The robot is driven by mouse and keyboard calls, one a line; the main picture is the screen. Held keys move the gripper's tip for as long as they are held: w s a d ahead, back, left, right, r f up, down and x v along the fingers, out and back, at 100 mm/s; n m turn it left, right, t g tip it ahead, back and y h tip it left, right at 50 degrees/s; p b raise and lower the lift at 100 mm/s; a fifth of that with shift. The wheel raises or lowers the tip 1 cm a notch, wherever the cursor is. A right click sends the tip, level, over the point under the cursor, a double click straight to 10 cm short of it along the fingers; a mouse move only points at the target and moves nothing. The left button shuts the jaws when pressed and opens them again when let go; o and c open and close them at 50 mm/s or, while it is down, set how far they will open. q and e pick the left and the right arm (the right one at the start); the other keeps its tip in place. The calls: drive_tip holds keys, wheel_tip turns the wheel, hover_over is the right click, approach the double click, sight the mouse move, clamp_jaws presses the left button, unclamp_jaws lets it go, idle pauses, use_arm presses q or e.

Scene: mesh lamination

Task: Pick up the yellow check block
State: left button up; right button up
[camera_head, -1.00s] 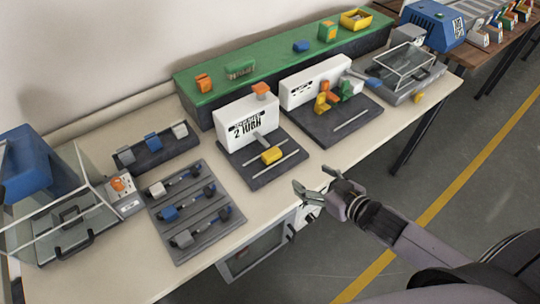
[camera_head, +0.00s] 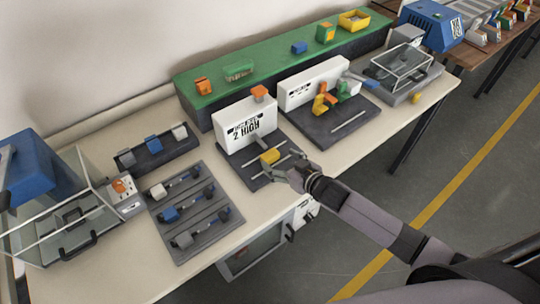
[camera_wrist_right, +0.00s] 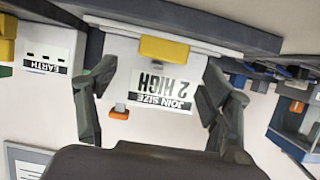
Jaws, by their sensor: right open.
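The yellow check block (camera_head: 270,156) lies on the dark base plate (camera_head: 233,171) in front of the white "2 HIGH" panel (camera_head: 240,122). My right gripper (camera_head: 279,173) is open and empty, just in front of the block on the near side. In the right wrist view the block (camera_wrist_right: 164,48) shows in line with the space between the spread fingers (camera_wrist_right: 158,78), apart from both. My left gripper is in neither view.
A second fixture (camera_head: 340,135) with orange, yellow and green parts stands to the right. A slotted grey tray (camera_head: 183,244) with several small blocks lies to the left. A green-topped bench (camera_head: 270,62) runs behind. A glass-sided box (camera_head: 60,248) stands at far left.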

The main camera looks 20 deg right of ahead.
sight(272, 156)
drive_tip(key=x, duration=0.4)
drive_tip(key=shift+a+f, duration=0.1)
drive_tip(key=shift+f, duration=0.05)
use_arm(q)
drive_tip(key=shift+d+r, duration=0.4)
use_arm(e)
drive_tip(key=shift+s, duration=0.1)
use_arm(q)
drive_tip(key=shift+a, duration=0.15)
use_arm(e)
drive_tip(key=c, duration=1.3)
